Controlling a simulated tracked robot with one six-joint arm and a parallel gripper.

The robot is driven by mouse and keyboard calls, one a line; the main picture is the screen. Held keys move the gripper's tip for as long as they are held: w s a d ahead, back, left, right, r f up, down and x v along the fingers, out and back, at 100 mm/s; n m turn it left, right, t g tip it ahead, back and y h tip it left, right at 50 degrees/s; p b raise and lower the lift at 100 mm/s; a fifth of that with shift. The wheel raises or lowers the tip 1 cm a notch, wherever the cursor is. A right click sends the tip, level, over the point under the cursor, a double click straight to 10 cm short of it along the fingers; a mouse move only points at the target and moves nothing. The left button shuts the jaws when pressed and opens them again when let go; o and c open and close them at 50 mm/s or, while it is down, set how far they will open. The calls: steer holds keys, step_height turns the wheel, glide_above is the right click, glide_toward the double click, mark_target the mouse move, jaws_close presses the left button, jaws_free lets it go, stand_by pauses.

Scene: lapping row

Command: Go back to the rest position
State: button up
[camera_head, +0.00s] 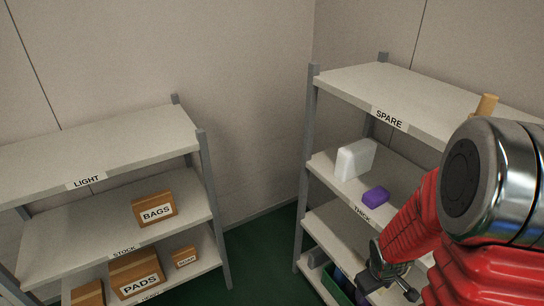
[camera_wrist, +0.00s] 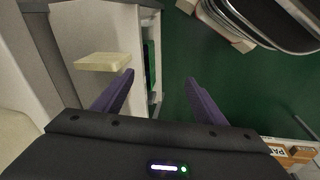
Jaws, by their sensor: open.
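My gripper (camera_wrist: 159,90) is open, with its two purple-grey fingers apart and nothing between them in the wrist view. Green floor shows between and beyond the fingers. In the head view my gripper (camera_head: 393,284) hangs at the end of my red arm, low in front of the right-hand shelf (camera_head: 352,90). The fingers are small there.
The right shelf holds a white block (camera_head: 355,158), a purple block (camera_head: 375,199) and a tan cylinder (camera_head: 486,104). A green bin (camera_head: 336,286) sits low on it. The left shelf (camera_head: 95,145) holds boxes marked BAGS (camera_head: 155,208) and PADS (camera_head: 137,274). Green floor (camera_head: 262,240) lies between the shelves.

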steer(key=s+a+r+m+t, duration=0.1)
steer(key=s+a+r, duration=0.2)
steer(key=r, duration=0.7)
steer(key=s+a+r+m+t+y, duration=0.1)
steer(key=s+a+r, duration=0.3)
steer(key=r, duration=0.6)
steer(key=s+a+r+m+t, duration=0.1)
steer(key=s+a+r+m, duration=0.1)
steer(key=a+r, duration=0.4)
step_height(320, 180, up, 4)
steer(key=shift+s+a+f+t+y, duration=0.1)
steer(key=shift+s+a+t+y, duration=0.2)
steer(key=shift+s, duration=0.4)
